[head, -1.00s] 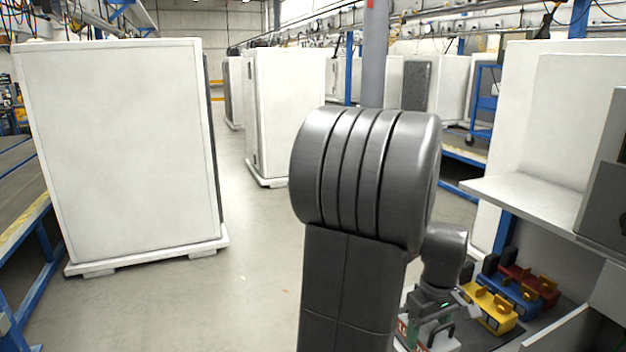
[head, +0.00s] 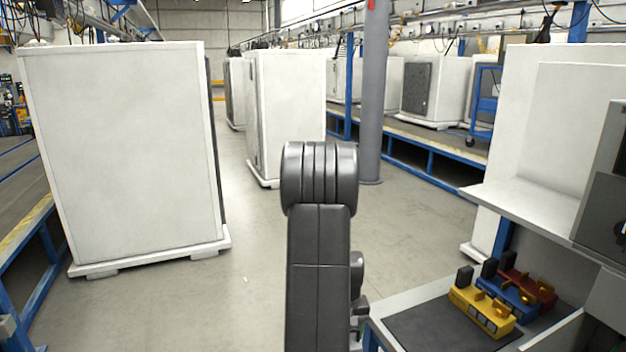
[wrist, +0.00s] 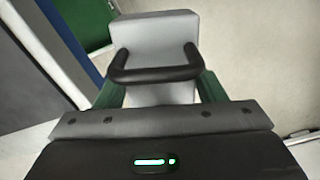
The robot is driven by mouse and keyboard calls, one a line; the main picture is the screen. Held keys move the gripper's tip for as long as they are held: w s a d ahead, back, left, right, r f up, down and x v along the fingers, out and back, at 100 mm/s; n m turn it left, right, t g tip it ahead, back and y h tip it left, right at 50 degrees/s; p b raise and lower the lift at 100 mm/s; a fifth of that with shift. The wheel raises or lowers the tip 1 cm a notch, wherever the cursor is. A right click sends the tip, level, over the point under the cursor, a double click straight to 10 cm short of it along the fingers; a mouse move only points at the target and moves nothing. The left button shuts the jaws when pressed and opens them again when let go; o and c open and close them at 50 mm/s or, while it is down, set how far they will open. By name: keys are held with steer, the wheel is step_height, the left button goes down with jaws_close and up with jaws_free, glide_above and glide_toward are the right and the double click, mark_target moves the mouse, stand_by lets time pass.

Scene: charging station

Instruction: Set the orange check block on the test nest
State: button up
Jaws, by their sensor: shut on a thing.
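In the wrist view my gripper (wrist: 158,84) is shut on a light grey block with a black handle (wrist: 155,70). Its green fingers show on both sides, partly hidden behind the handle. The grey block (wrist: 155,30) extends beyond the handle; I see no orange on it. In the head view my arm hides most of the gripper and the held block. I cannot make out an orange check block or the test nest in either view.
Yellow (head: 482,312), blue (head: 508,296) and red (head: 535,285) packs stand at a dark mat (head: 440,325) on the right bench, below a white shelf (head: 530,210). A large white cabinet (head: 120,150) stands left. The middle floor is clear. A green surface (wrist: 80,20) shows in the wrist view.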

steer(key=w+a+f+m, duration=0.1)
steer(key=a+f, duration=0.4)
steer(key=a, duration=0.3)
steer(key=shift+w+a+f+p, duration=0.15)
steer(key=shift+w+f+p, duration=0.05)
steer(key=shift+w+p, duration=0.2)
